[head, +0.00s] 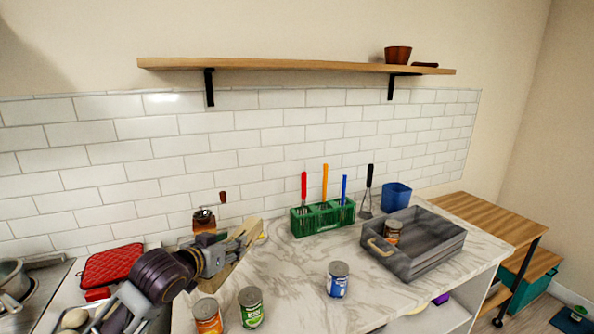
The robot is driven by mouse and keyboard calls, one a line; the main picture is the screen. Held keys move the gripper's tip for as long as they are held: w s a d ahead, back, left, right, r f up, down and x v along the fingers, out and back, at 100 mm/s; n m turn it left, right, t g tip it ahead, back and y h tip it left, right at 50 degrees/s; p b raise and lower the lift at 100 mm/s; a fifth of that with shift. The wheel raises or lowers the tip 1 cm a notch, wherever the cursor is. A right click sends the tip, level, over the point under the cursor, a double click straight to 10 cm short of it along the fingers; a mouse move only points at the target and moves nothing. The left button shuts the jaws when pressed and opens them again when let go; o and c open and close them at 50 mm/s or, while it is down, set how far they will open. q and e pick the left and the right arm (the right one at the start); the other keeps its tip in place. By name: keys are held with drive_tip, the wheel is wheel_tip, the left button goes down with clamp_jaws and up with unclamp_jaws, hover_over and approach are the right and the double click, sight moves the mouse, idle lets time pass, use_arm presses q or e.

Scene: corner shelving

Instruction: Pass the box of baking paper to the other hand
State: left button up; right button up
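A long tan box (214,282), which looks like the box of baking paper, lies slanted at the left part of the marble counter in the head view. My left gripper (241,240) reaches in from the left and overlaps the box, hiding much of its middle. The fingers are at its upper part, but I cannot tell whether they are closed on it or whether it is lifted off the counter. My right gripper is not in view.
Cans (208,316), (251,308) and (337,280) stand along the front. A green utensil rack (322,219), a blue cup (397,196) and a grey crate (428,252) holding a can are to the right. A coffee grinder (204,220) stands behind my gripper. A shelf (300,65) hangs above.

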use_arm(q)
drive_tip(key=shift+a+r+n+t+y, duration=0.15)
drive_tip(key=shift+a+r+n+y, duration=0.2)
drive_tip(key=shift+a+n+y, duration=0.3)
drive_tip(key=shift+a+r+n+t+y, duration=0.1)
drive_tip(key=shift+a+r+n+y, duration=0.4)
drive_tip(key=shift+a+y, duration=0.3)
drive_tip(key=shift+a+r+n+t+y, duration=0.15)
drive_tip(key=shift+a+r+n+y, duration=0.1)
drive_tip(key=shift+a+n+y, duration=0.45)
